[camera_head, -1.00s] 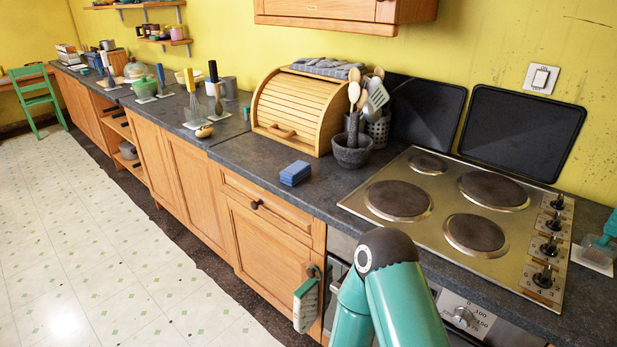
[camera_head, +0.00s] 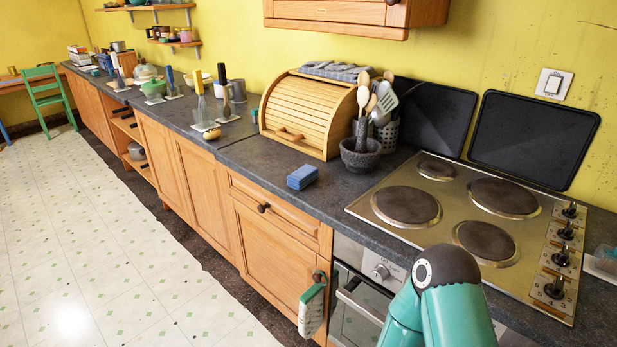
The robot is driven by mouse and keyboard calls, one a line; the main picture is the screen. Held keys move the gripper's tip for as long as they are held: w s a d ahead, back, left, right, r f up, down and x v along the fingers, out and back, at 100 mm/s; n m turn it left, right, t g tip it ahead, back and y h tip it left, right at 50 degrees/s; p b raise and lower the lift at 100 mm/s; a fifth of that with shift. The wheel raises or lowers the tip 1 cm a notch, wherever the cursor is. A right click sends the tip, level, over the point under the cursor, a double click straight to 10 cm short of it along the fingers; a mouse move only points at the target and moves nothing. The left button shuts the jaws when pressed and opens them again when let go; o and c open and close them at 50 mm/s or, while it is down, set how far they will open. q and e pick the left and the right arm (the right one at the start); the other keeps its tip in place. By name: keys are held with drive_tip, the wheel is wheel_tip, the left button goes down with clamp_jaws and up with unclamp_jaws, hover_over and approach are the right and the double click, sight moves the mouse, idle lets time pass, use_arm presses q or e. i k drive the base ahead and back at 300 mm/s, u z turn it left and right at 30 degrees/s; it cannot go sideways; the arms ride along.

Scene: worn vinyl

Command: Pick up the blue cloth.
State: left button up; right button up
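The blue cloth (camera_head: 302,177) looks like a small, neatly folded block. It lies on the dark worktop (camera_head: 270,163) close to the front edge, in front of the wooden bread box and left of the hob. Nothing touches it. One of my teal arms shows its bent joint at the lower right, over the front of the hob, well right of the cloth. Neither of my grippers is in view.
A roll-top bread box (camera_head: 308,113) stands behind the cloth, with a grey-blue folded textile (camera_head: 336,70) on top. The worktop left of the cloth is clear.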

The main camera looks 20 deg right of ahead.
sight(302, 176)
drive_tip(key=z, duration=0.05)
drive_tip(key=i, duration=0.9)
drive_tip(key=u, duration=0.05)
